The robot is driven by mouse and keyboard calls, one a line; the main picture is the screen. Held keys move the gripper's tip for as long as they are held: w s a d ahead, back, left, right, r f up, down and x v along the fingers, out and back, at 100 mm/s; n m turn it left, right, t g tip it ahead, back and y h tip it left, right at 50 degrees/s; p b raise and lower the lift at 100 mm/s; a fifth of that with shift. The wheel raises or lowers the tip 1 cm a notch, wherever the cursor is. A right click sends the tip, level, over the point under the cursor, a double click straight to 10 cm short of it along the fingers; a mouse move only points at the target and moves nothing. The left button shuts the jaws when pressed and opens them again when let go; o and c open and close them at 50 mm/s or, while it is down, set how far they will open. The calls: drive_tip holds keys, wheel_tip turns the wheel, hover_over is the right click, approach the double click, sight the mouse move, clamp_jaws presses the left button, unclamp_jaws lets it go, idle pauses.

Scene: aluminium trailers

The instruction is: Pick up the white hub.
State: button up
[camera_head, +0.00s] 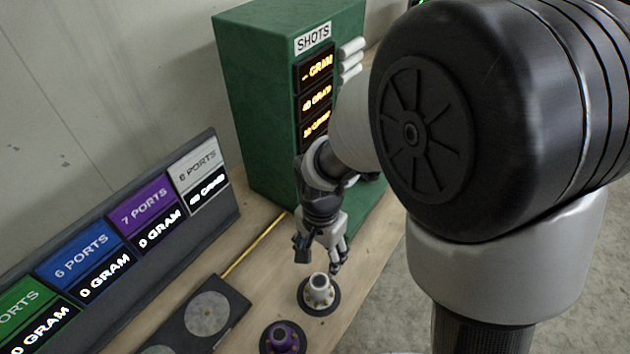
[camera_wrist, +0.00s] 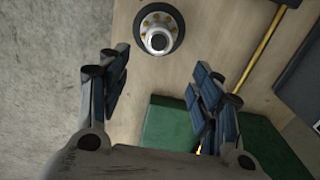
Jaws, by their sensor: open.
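The white hub (camera_head: 319,289) stands upright on the wooden bench, with a dark round base under its pale cylinder. In the wrist view the hub (camera_wrist: 159,35) is at the top, beyond the fingertips and roughly between their lines. My gripper (camera_head: 325,262) is just above and behind the hub in the head view, pointing down. In the wrist view my gripper (camera_wrist: 157,78) has its two fingers wide apart with nothing between them. The hub is apart from the fingers.
A purple hub (camera_head: 283,338) stands nearby on the bench (camera_head: 262,268). A dark plate with pale discs (camera_head: 207,314) lies to its left. A brass rod (camera_head: 254,245), a sign board (camera_head: 113,240) and a green SHOTS cabinet (camera_head: 258,110) stand around. The bench edge drops to floor at right.

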sight(319, 288)
drive_tip(key=f+b, duration=0.3)
drive_tip(key=f, duration=0.5)
drive_tip(key=f+b, duration=0.4)
drive_tip(key=f, duration=0.5)
drive_tip(key=shift+s+f, duration=0.2)
drive_tip(key=shift+f, duration=0.1)
drive_tip(key=shift+r, duration=0.1)
clamp_jaws()
